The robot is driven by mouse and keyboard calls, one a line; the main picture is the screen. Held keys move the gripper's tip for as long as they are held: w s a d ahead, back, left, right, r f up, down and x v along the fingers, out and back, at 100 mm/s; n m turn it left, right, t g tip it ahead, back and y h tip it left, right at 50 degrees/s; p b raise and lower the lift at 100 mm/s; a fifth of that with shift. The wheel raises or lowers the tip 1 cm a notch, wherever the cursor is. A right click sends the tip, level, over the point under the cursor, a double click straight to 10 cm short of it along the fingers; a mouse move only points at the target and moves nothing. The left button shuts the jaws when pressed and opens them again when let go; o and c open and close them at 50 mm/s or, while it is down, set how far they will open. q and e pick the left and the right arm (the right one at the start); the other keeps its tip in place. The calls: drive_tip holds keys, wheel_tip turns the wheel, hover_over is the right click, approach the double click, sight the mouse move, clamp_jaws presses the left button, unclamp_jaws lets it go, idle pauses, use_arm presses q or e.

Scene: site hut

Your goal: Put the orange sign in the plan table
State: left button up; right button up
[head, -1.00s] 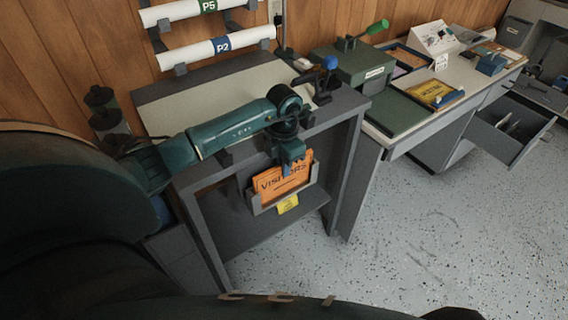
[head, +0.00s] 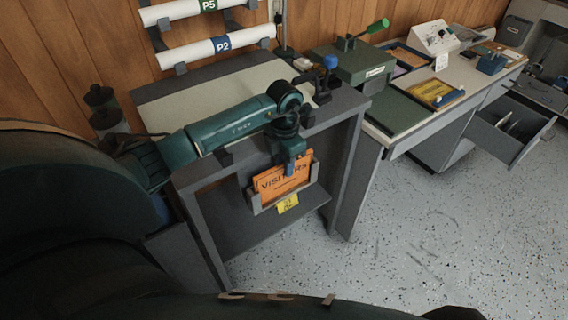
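The orange sign (head: 272,184), lettered "VISITORS", stands in a grey open-topped holder (head: 268,205) with a yellow tag (head: 288,203) on its front. The holder sits at the front of the plan table (head: 185,87), below its top. My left gripper (head: 290,170) points down at the sign's upper right part. One blue-tipped finger shows in front of the sign; the other finger is hidden, so I cannot tell whether it grips. The sign's lower edge is hidden inside the holder. My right gripper is not in view.
Rolled plans (head: 215,47) hang on the wall rack behind the table. A green hand-levered device (head: 355,62) and a long counter (head: 405,137) with trays stand to the right. An open drawer (head: 512,130) juts out there. The speckled floor in front is clear.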

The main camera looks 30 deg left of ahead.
use_arm(q)
wheel_tip(320, 180, up, 11)
drive_tip(key=b, duration=0.1)
drive_tip(key=s+d+f+h, duration=0.2)
drive_tip(key=d+h, duration=0.1)
drive_tip(key=d, duration=0.3)
drive_tip(key=s+d+f+m+g+h, duration=0.1)
drive_tip(key=s+d+f+h, duration=0.15)
drive_tip(key=d, duration=0.35)
drive_tip(key=s+d+f+h, duration=0.1)
drive_tip(key=d+h, duration=0.2)
drive_tip(key=d, duration=0.3)
drive_tip(key=s+d+r+n+t+h, duration=0.4)
drive_tip(key=d+r+n+t+h, duration=0.3)
drive_tip(key=d+n+h, duration=0.3)
drive_tip(key=a+f+n+t+y, duration=0.8)
drive_tip(key=n+t+y, duration=0.3)
drive_tip(key=n, duration=1)
drive_tip(key=s+a+f+n+g+y, duration=0.3)
drive_tip(key=s+f+n+g, duration=0.3)
drive_tip(key=s+f, duration=0.3)
wheel_tip(320, 180, down, 2)
drive_tip(key=shift+s+f+n+y, duration=0.25)
drive_tip(key=shift+s+n+y, duration=0.1)
drive_tip(key=shift+n, duration=0.35)
